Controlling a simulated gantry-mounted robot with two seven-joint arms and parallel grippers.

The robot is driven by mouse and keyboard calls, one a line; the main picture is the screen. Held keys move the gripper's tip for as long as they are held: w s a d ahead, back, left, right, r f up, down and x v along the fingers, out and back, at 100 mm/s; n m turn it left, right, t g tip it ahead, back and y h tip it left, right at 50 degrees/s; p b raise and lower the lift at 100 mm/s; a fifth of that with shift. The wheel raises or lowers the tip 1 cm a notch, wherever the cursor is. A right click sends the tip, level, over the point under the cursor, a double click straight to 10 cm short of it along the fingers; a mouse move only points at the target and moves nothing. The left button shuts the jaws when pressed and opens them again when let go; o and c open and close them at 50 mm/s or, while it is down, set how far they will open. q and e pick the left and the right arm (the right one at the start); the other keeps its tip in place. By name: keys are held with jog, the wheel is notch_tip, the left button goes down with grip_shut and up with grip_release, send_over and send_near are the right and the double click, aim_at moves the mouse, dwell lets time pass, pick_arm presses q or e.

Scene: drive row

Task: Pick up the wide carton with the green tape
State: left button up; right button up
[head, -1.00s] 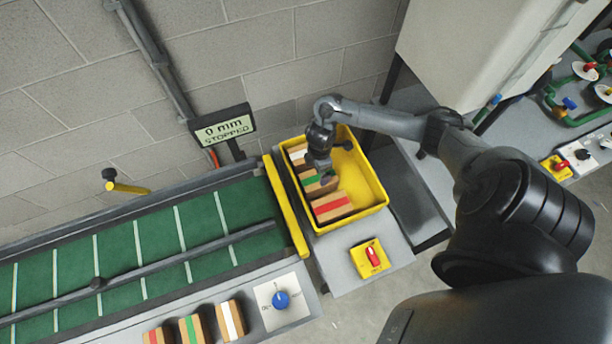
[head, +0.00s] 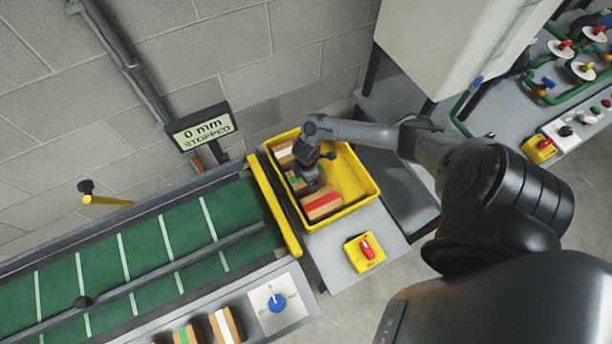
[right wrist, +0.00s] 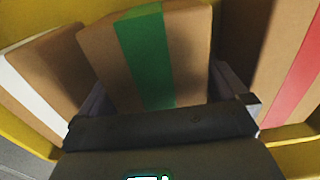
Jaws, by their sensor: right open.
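The wide carton with green tape (head: 298,184) lies in the yellow bin (head: 366,199), between the white-taped carton (head: 283,155) and the red-taped carton (head: 322,203). My right gripper (head: 310,180) reaches down into the bin over the green-taped carton and hides part of it. In the right wrist view the green-taped carton (right wrist: 147,60) stands between the two open fingers of my right gripper (right wrist: 165,98), one on either side. The white-taped carton (right wrist: 45,82) is at left and the red-taped carton (right wrist: 290,75) at right. My left gripper is not in view.
A green conveyor (head: 150,250) with a yellow end bar (head: 274,205) is left of the bin. Its display (head: 200,126) reads 0 mm, stopped. A yellow box with a red switch (head: 365,250) is in front. More cartons (head: 225,326) stand by a blue knob (head: 276,302).

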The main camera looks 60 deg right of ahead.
jog(key=c, duration=1.1)
